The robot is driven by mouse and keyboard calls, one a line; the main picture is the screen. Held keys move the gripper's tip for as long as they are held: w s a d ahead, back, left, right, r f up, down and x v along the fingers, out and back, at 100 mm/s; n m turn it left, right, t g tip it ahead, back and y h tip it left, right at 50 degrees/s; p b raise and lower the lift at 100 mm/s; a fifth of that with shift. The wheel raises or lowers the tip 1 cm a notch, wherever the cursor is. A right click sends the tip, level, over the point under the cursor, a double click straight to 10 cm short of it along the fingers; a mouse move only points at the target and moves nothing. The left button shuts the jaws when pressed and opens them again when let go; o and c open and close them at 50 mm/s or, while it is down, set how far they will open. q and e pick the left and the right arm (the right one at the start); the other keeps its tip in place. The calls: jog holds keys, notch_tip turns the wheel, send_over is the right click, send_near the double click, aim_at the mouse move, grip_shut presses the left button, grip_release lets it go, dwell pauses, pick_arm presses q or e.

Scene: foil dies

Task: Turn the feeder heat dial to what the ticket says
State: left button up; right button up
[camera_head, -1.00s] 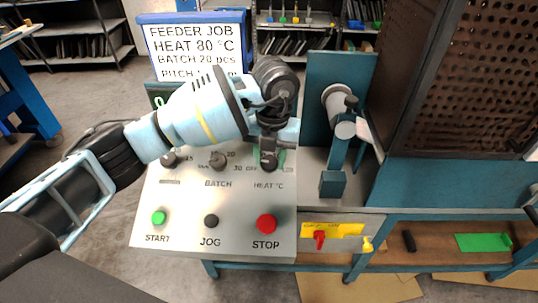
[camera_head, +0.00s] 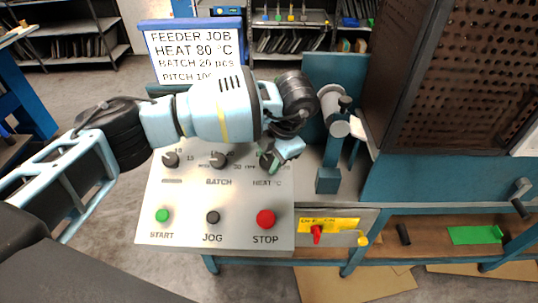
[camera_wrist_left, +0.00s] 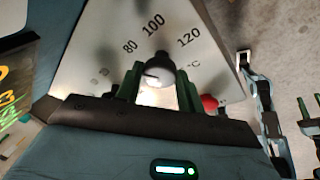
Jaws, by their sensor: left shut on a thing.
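The ticket (camera_head: 195,52) stands behind the panel and reads HEAT 80 °C, BATCH 20 pcs. The heat dial (camera_head: 266,160) is a dark knob at the panel's upper right, partly hidden by my left gripper (camera_head: 276,158). In the left wrist view, the green fingers of my left gripper (camera_wrist_left: 158,82) are shut on the heat dial (camera_wrist_left: 160,66), one on each side. The marks 80, 100 and 120 show around it; a lower mark at left is unclear. A pale mark shows on the knob, but I cannot tell its exact setting.
The panel (camera_head: 190,195) also carries the batch dial (camera_head: 218,160), another dial (camera_head: 171,159), and START (camera_head: 162,216), JOG (camera_head: 212,217) and STOP (camera_head: 265,219) buttons. A press-like arm (camera_head: 330,150) and a perforated brown guard (camera_head: 460,80) stand close on the right.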

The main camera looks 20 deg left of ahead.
pick_arm(q)
jog(key=shift+m, duration=0.5)
jog(key=o, duration=1)
jog(key=shift+v, duration=3.9)
jog(key=shift+s+d+f, duration=0.15)
